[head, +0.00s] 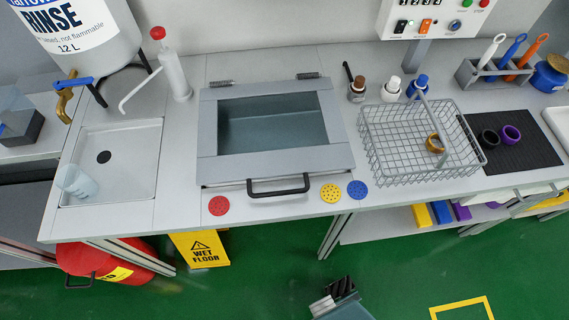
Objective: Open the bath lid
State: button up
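The bath lid (206,130) is a grey frame around a clear window, set in the counter left of the middle. It lies shut, with two dark hinges along its back edge. Its black bar handle (279,191) sticks out at the front edge, over the counter's front. Through the window the inside of the bath (270,122) looks grey-green and empty of visible objects. My gripper (335,294) is at the bottom of the view, below and in front of the counter, well apart from the handle. Its fingers are small and seen from above, so their opening is unclear.
Red (219,205), yellow (331,193) and blue (357,189) discs lie near the handle. A wire basket (385,150) stands right of the lid, a sink tray (135,145) left. A yellow wet-floor sign (200,248) stands below. Green floor ahead is mostly clear.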

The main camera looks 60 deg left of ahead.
aim_at(212, 168)
jog(key=u, duration=2.75)
jog(key=k+j+z, duration=0.35)
jog(key=k, duration=0.2)
